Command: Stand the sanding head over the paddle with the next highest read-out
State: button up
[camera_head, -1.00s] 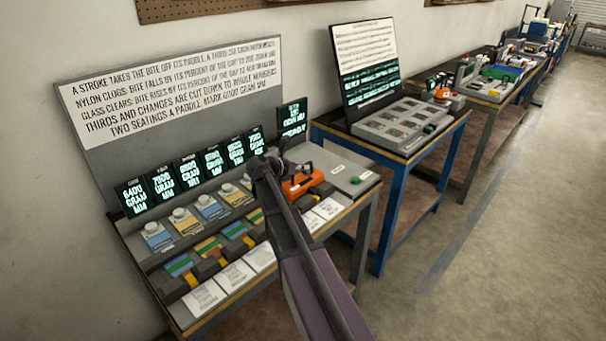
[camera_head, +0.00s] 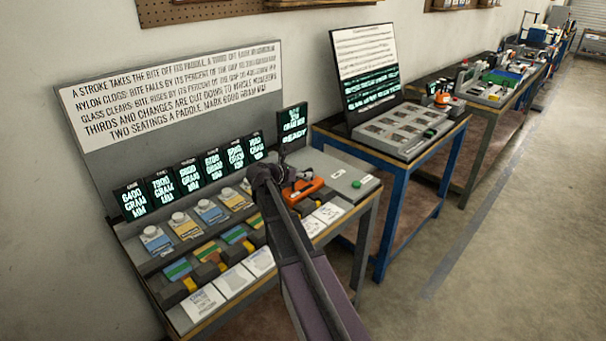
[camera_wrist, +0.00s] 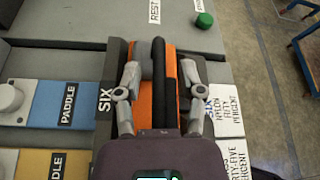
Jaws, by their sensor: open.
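The orange and black sanding head (camera_wrist: 170,85) is at the station marked SIX in the wrist view. It also shows as an orange body (camera_head: 304,190) near the right end of the bench in the head view. My gripper (camera_wrist: 157,92) is open, with one finger on each side of the sanding head's dark handle. I cannot tell whether the fingers touch it. Blue and yellow paddles (camera_wrist: 62,103) run along the bench. Green-lettered read-outs (camera_head: 133,200) stand behind them in a row. The leftmost reads about 6400 gram mm; the others are hard to read. Paddle six is mostly hidden.
A rules board (camera_head: 175,90) rises behind the bench. A status display (camera_head: 293,128) at the right end shows READY. A green button (camera_head: 357,184) sits on the bench's right plate, which is otherwise mostly bare. A blue-legged table (camera_head: 395,165) stands to the right, with open floor in front.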

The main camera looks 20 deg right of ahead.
aim_at(267, 265)
jog(key=shift+r, duration=0.15)
jog(key=shift+s+a+r+p, duration=0.2)
jog(key=shift+a+p, duration=0.1)
jog(key=shift+a, duration=0.1)
jog(key=p+v, duration=0.4)
jog(key=v, duration=0.7)
jog(key=shift+f, duration=0.1)
